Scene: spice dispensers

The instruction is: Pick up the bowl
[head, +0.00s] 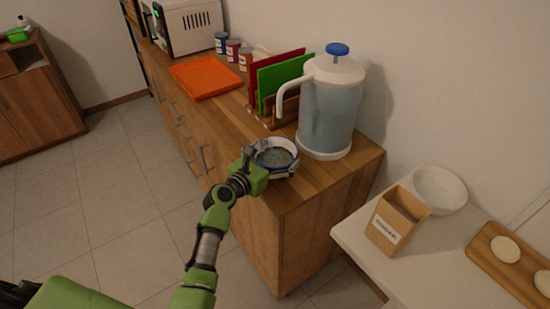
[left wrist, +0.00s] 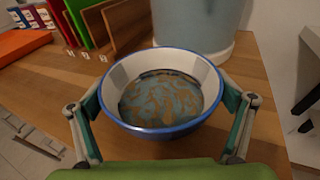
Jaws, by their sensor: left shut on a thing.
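The bowl (head: 276,157) is white inside with a blue rim and a blue and brown patterned bottom. It is upright near the front edge of the wooden counter, in front of the water jug. In the left wrist view the bowl (left wrist: 168,98) fills the middle. My left gripper (head: 270,161) is shut on the bowl, with one finger against each side of its outer wall. I cannot tell whether the bowl's base touches the counter. My right gripper is not in view.
A large jug (head: 330,105) with a blue knob stands right behind the bowl. Red and green boards (head: 283,80) stand in a rack, with an orange tray (head: 205,77) farther left. A white table at right holds a box (head: 397,220) and a white bowl (head: 438,188).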

